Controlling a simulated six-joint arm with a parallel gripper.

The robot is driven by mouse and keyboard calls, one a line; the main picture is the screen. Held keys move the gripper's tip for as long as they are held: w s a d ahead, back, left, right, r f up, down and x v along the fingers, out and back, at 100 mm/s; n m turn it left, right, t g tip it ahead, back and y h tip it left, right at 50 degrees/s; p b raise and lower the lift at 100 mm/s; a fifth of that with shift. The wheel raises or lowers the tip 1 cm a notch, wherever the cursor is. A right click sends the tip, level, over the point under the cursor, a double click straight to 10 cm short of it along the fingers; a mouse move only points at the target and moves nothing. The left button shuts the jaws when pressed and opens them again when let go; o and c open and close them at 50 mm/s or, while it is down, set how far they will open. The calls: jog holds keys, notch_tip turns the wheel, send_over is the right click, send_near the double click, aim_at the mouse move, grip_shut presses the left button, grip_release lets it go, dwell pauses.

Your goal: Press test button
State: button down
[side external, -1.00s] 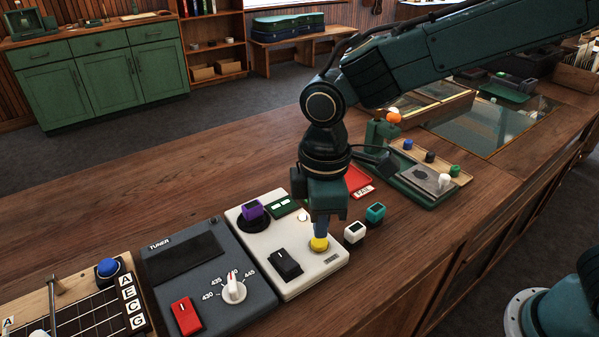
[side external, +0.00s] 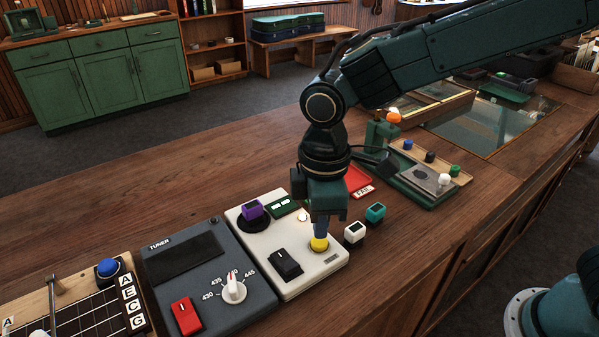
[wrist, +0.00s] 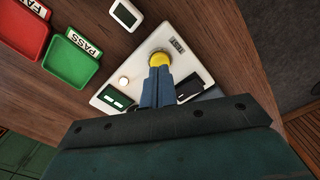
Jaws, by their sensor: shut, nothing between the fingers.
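The yellow round button (side external: 319,245) sits on a white tester box (side external: 314,283) on the wooden counter. It also shows in the wrist view (wrist: 160,59), right at the fingertips. My gripper (side external: 320,234) points down with its blue fingers closed together and empty, their tips at the top of the yellow button. In the wrist view the fingers (wrist: 157,72) cover part of the button's edge. The tips look to be touching the button; how far it is pressed I cannot tell. The box also carries a black rocker switch (side external: 286,264), a purple block (side external: 252,209) and a small white round lamp (wrist: 124,81).
A grey tuner (side external: 205,275) with a red switch and a white dial stands left of the box. White (side external: 354,233) and teal (side external: 375,213) small blocks stand close on its right. Red (wrist: 20,30) and green (wrist: 70,64) trays lie nearby.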

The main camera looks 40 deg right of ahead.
jog(key=shift+f, duration=1.05)
jog(key=shift+r, duration=3.75)
jog(key=s+d+r+m+t, duration=0.1)
jog(key=s+d+r+m, duration=0.2)
jog(key=d, duration=0.4)
jog(key=s+d+r+m+t, duration=0.1)
jog(key=s+d+r+m, duration=0.2)
jog(key=d, duration=0.4)
jog(key=s+d+m+t, duration=0.3)
jog(key=s+d+m, duration=0.3)
jog(key=s+d, duration=0.3)
jog(key=shift+s+d+f+t, duration=0.15)
jog(key=shift+s+f+t, duration=0.2)
jog(key=shift+s, duration=0.3)
